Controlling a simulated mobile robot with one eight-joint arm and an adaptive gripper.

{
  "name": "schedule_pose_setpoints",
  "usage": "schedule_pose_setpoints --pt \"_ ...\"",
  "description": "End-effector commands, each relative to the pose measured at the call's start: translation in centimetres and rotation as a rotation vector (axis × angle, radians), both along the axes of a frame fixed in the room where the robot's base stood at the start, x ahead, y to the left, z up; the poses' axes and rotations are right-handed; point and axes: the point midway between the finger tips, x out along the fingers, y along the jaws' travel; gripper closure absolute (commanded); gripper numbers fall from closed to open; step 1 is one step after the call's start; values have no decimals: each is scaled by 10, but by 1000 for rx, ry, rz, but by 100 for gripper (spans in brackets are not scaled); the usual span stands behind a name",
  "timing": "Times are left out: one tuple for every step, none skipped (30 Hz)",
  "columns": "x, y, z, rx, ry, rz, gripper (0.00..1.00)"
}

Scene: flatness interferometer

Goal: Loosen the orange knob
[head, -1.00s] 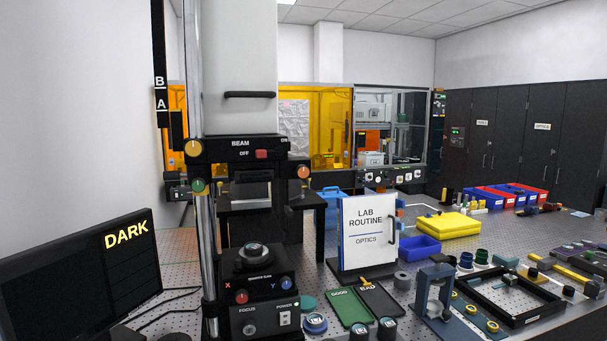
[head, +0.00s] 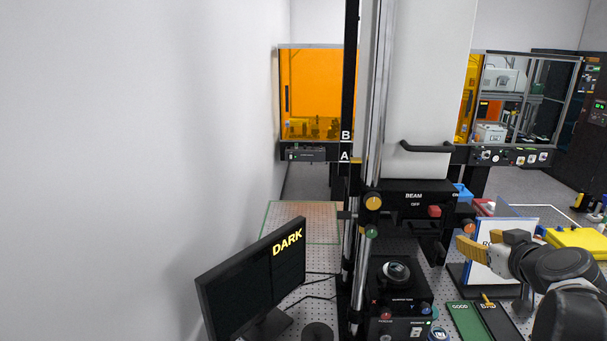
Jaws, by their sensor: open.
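An orange knob (head: 469,228) sits at the right side of the interferometer column, below the BEAM panel (head: 418,197). A yellow-gold knob (head: 373,203) sits on the left post, with a green knob (head: 371,232) below it. My gripper (head: 463,245) has yellow fingers and comes in from the right. It is open and empty. Its fingertips appear just below the orange knob in the picture; I cannot tell how far apart they are in depth. The monitor (head: 245,285) reads DARK.
The LAB ROUTINE board stands behind my gripper, partly hidden by it. Green GOOD (head: 462,318) and dark BAD trays lie in front of it. A yellow case (head: 580,240) is at the right. A stage with a round part (head: 396,272) sits under the head.

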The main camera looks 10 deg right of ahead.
Motion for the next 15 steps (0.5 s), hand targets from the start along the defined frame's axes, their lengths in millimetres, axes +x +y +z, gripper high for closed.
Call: schedule_pose_setpoints --pt "-2 -11 12 -11 -10 -15 48" --pt "-3 -15 13 -17 -13 -20 48" --pt "-3 -19 14 -23 -17 -23 48" --pt "-2 -20 14 -26 -19 -24 48" --pt "-1 -22 13 -27 -20 -25 48" --pt "2 -23 11 -29 -20 -25 48" --pt "5 -24 10 -29 -20 -25 48" --pt "8 -25 8 -29 -20 -25 48" --pt "14 -26 5 -28 -20 -24 48" --pt "18 -27 3 -27 -20 -22 48" --pt "23 -28 1 -28 -20 -22 48" --pt "30 -31 -2 -27 -19 -22 48" --pt "36 -33 -4 -28 -19 -22 48" --pt "41 -34 -6 -28 -20 -22 48" --pt "48 -36 -9 -27 -20 -22 48"
